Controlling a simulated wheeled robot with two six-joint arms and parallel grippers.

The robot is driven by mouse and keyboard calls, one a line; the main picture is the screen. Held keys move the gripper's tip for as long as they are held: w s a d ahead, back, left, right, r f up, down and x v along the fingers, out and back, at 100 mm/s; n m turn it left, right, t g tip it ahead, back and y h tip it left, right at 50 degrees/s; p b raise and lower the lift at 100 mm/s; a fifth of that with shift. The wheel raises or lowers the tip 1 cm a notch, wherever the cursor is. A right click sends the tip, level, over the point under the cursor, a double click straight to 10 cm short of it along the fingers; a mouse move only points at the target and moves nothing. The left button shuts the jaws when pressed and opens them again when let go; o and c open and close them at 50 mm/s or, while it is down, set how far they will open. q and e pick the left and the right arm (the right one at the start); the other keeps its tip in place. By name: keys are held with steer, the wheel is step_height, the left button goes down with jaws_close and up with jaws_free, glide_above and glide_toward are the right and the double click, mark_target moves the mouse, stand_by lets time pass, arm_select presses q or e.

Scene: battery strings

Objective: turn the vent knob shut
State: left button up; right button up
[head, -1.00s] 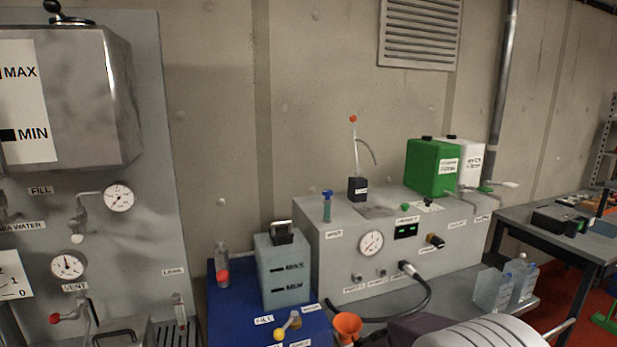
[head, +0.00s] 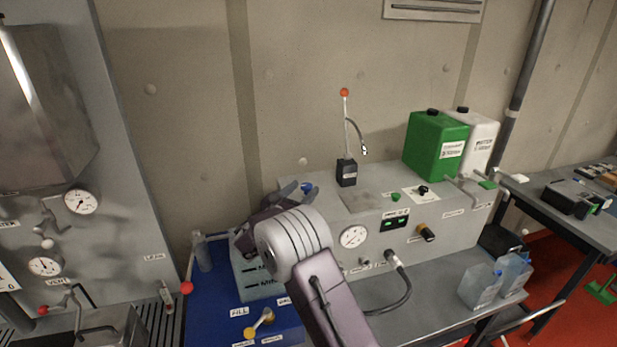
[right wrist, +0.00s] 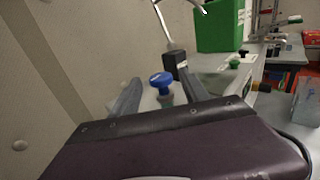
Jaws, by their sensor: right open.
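The blue-topped knob (head: 307,187) stands upright on the left end of the grey console's top (head: 362,203). In the head view my right gripper (head: 297,188) is at it and hides most of its body. In the right wrist view the blue knob (right wrist: 162,80) shows between the two spread fingers of my right gripper (right wrist: 160,97), which is open. I see no clear contact, and a small gap shows beside the knob. My left gripper is not in view.
Green (head: 437,145) and white (head: 482,145) canisters stand farther right. A blue bench (head: 205,300) with a grey tank (head: 250,280) lies below my right arm.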

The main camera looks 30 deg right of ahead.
mark_target(309, 184)
steer(key=p+x, duration=0.1)
steer(key=x, duration=0.4)
steer(key=shift+d+p, duration=0.25)
steer(key=shift+p, duration=0.15)
steer(key=shift+a, duration=0.1)
